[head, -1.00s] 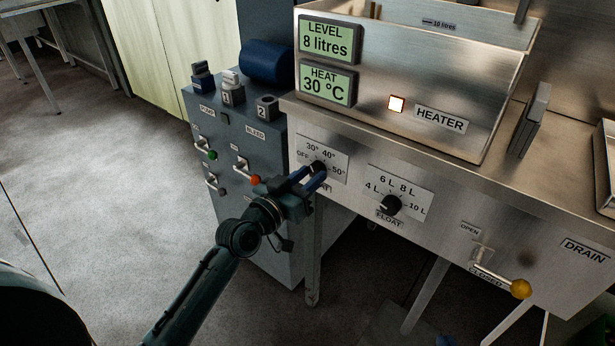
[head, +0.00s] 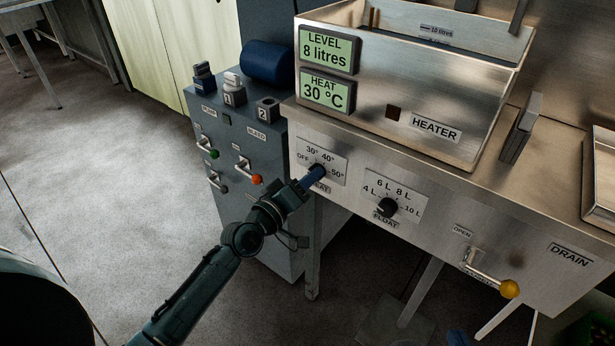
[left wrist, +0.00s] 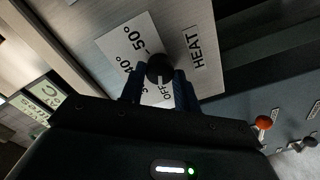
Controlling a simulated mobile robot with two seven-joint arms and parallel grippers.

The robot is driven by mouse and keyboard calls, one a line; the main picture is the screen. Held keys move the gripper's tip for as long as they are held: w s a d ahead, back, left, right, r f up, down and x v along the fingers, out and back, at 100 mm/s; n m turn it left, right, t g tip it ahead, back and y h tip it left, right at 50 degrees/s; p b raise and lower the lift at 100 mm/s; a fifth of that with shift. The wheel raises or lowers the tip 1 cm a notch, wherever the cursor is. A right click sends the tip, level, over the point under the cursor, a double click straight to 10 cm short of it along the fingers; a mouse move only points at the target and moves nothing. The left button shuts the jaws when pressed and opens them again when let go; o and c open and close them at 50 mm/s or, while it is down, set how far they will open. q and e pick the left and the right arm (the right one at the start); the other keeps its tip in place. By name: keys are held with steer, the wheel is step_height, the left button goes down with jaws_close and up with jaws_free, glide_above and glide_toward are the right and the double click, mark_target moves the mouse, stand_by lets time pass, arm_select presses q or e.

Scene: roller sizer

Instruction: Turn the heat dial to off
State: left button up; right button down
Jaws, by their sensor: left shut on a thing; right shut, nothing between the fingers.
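The heat dial (head: 319,168) is a small black knob on the steel front panel, on a white plate marked OFF, 30°, 40° and 50°. My left gripper (head: 314,177) reaches it from the lower left, its blue fingers shut on the knob and partly hiding it. In the left wrist view the dial (left wrist: 160,66) sits between the two fingers, and its white pointer line is toward the OFF mark. The heat display (head: 326,91) reads 30 °C. The heater lamp (head: 393,112) is dark. My right gripper is not in view.
The float dial (head: 387,207) is to the right on the same panel, and the drain lever (head: 488,275) with a yellow knob is further right. A grey cabinet (head: 228,160) with green- and orange-knobbed levers stands left of the panel. Open floor lies at left.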

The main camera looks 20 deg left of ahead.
arm_select(q)
steer(key=shift+n, duration=0.6)
steer(key=o, duration=1)
steer(key=shift+c, duration=0.2)
steer(key=v, duration=1.3)
